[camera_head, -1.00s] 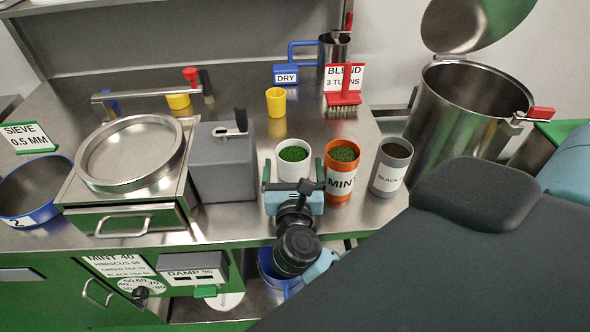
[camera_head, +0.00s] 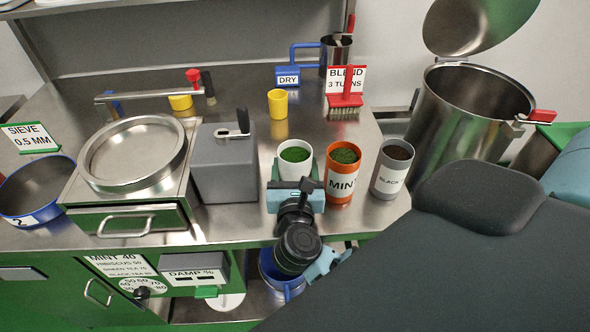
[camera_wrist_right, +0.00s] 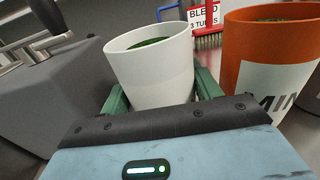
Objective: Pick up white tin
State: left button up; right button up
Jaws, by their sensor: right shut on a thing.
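The white tin (camera_head: 296,154), filled with green leaves, stands upright on the steel counter between the grey box and the orange tin. It also shows in the right wrist view (camera_wrist_right: 150,68), between my green fingers. My right gripper (camera_head: 294,178) comes from the front and is shut on the tin, one finger on each side. In the right wrist view the right gripper (camera_wrist_right: 158,98) shows its fingers low on the tin's sides. Whether the tin's base touches the counter is hidden. My left gripper is not in view.
The orange MINT tin (camera_head: 343,172) stands close to the right, with the grey BLACK tin (camera_head: 391,170) beyond it. A grey box (camera_head: 222,170) is close on the left. A yellow cup (camera_head: 278,103) and red brush (camera_head: 344,104) stand behind. A steel bin (camera_head: 470,110) is at right.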

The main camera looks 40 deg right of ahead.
aim_at(294, 167)
notch_tip(294, 167, up, 10)
jog(key=p, duration=0.1)
jog(key=s+a+f+n+t+y, duration=0.1)
jog(key=s+f+n+y, duration=0.1)
jog(key=s+a+f+n+t+y, duration=0.1)
jog(key=a+f+y, duration=0.1)
jog(key=shift+s+f+n, duration=0.15)
jog(key=shift+s+n, duration=0.25)
jog(key=s+a+f+n+t+y, duration=0.1)
jog(key=s+a+f+n+y, duration=0.1)
jog(key=s+a+y, duration=0.3)
jog(key=shift+s+n+y, duration=0.65)
jog(key=shift+n+y, duration=0.05)
jog(key=shift+y, duration=0.1)
jog(key=shift+d+f, duration=0.1)
jog(key=shift+d, duration=0.05)
